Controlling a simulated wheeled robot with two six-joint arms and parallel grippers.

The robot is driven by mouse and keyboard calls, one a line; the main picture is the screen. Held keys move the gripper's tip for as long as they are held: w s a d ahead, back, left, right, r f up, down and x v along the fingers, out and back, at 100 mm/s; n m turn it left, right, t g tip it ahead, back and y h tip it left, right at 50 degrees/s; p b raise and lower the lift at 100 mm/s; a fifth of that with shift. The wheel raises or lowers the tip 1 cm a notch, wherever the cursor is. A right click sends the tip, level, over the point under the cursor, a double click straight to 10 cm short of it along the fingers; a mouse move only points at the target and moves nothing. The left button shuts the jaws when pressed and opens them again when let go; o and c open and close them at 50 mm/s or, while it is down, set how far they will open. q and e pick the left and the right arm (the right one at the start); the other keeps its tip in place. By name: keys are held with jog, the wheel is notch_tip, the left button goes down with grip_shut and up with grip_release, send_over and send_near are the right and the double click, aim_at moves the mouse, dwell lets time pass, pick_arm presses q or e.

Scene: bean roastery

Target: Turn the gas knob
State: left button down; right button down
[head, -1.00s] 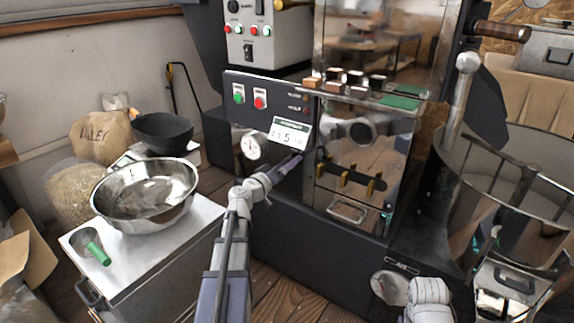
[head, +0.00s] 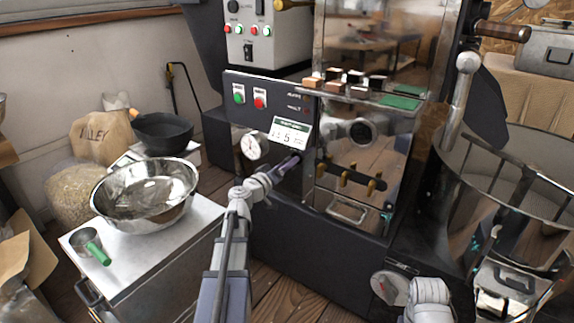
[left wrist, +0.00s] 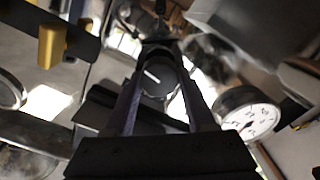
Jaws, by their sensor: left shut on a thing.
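The gas knob (left wrist: 158,80) is a dark round knob with a white pointer line, seen between my fingers in the left wrist view. The line lies slanted in that picture. My left gripper (left wrist: 156,62) is shut on the knob, one finger on each side. In the head view my left gripper (head: 294,161) reaches the dark front of the roaster, just below a small white display card. There the gripper mostly hides the knob. My right gripper is out of view; only part of my right arm shows at the bottom.
A round white gauge (head: 253,147) sits left of my left gripper. Red and green buttons (head: 250,97) are above it. A row of yellow-handled levers (head: 346,178) is to the right. A steel bowl (head: 145,195) and a green-handled scoop (head: 90,245) stand on a metal cart.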

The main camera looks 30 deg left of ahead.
pick_arm(q)
jog(key=shift+n, duration=0.3)
jog(key=n, duration=0.4)
jog(key=shift+a+f+n, duration=0.1)
jog(key=shift+n, duration=0.2)
jog(key=shift+f+n, duration=0.1)
jog(key=shift+n, duration=2.1)
jog(key=shift+c, duration=1.1)
grip_release()
jog(key=s, duration=0.7)
jog(key=shift+s+a, duration=0.3)
jog(key=shift+s, duration=0.1)
